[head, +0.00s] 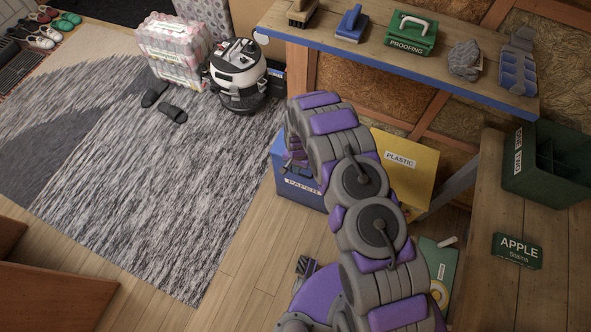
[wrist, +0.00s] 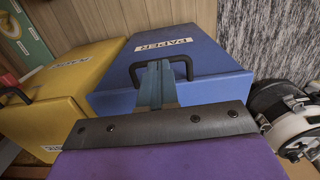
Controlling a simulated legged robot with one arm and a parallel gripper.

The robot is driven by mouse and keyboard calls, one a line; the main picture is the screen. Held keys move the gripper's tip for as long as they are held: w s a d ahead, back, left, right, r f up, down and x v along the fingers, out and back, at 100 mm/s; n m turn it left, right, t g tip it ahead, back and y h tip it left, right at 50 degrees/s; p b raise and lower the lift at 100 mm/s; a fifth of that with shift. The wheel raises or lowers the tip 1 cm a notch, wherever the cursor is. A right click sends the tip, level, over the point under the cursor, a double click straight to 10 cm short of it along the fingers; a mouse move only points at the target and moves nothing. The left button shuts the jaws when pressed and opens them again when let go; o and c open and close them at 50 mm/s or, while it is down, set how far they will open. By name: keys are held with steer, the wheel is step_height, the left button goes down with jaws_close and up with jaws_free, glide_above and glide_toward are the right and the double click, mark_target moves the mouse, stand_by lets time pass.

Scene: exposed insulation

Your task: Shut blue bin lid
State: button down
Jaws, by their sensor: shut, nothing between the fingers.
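The blue bin (head: 284,172) stands on the floor below the workbench. My arm hides much of it in the head view. In the wrist view the blue bin (wrist: 215,60) fills the centre, with a white PAPER label and a black handle (wrist: 186,64). My gripper (wrist: 158,66) is shut and empty. Its fingertips overlap the handle in the picture; I cannot tell whether they touch it. Whether the lid is fully down is not clear from these views. In the head view my gripper is mostly hidden behind my arm, by the blue bin.
A yellow bin (head: 413,185) labelled PLASTIC stands right beside the blue bin. The workbench (head: 390,70) overhangs behind them. A white and black vacuum (head: 238,75) stands to the left, near a wrapped pack (head: 172,52). The rug (head: 150,170) and wood floor at left are mostly open.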

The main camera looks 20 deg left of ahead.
steer(key=s+d+r+p, duration=0.15)
steer(key=d+r, duration=0.45)
steer(key=r, duration=0.7)
steer(key=s+d+r+b, duration=0.15)
steer(key=d+r, duration=0.45)
steer(key=r, duration=0.6)
steer(key=s+d+r+p, duration=0.2)
steer(key=d+r, duration=0.3)
steer(key=r, duration=0.8)
steer(key=s+d+r, duration=0.8)
steer(key=s+r, duration=0.1)
steer(key=s+d+r, duration=0.2)
steer(key=s, duration=0.6)
steer(key=s+d+r+n+g, duration=0.1)
steer(key=s+d+r, duration=0.2)
steer(key=s, duration=0.6)
steer(key=shift+d+r, duration=0.15)
steer(key=shift+d, duration=0.2)
